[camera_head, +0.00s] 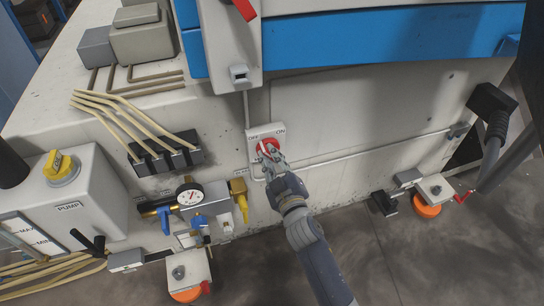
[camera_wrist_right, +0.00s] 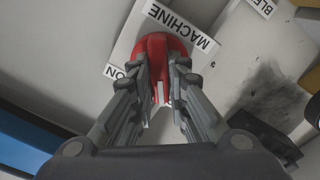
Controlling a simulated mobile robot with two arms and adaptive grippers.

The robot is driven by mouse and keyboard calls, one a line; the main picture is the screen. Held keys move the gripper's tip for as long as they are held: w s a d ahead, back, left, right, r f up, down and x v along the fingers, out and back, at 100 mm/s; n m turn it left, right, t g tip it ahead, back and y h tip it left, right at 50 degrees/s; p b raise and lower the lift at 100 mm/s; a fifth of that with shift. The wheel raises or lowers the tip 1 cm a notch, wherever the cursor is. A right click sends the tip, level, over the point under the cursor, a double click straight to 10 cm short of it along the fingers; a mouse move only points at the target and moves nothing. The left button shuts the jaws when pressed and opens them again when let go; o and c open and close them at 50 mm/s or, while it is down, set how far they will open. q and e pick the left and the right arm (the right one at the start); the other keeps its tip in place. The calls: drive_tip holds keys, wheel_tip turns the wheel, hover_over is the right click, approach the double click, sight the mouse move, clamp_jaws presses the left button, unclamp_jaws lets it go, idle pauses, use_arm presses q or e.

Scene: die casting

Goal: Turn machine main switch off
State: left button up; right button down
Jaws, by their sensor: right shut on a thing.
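The machine main switch is a red rotary knob (camera_head: 266,147) on a white plate (camera_head: 276,129) with OFF at its left and ON at its right, on the machine's pale front wall. In the right wrist view the red knob (camera_wrist_right: 156,50) sits between the fingers, beside the word MACHINE. My right gripper (camera_head: 270,154) is at the knob, shut on its raised grip; it also shows in the right wrist view (camera_wrist_right: 162,75). The fingers partly hide the knob, and its exact pointing is hard to tell. My left gripper is not in view.
A pressure gauge (camera_head: 190,195) with blue and yellow valves (camera_head: 238,187) is left of my arm. A pump box (camera_head: 75,190) with a yellow knob stands further left. Grey floor (camera_head: 370,255) is open in front.

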drive_tip(key=shift+n, duration=1)
drive_tip(key=c, duration=1.6)
unclamp_jaws()
drive_tip(key=shift+a, duration=0.1)
drive_tip(key=shift+o, duration=0.2)
drive_tip(key=shift+s+f, duration=0.1)
drive_tip(key=shift+s, duration=0.05)
drive_tip(key=v, duration=1.1)
drive_tip(key=shift+s, duration=0.3)
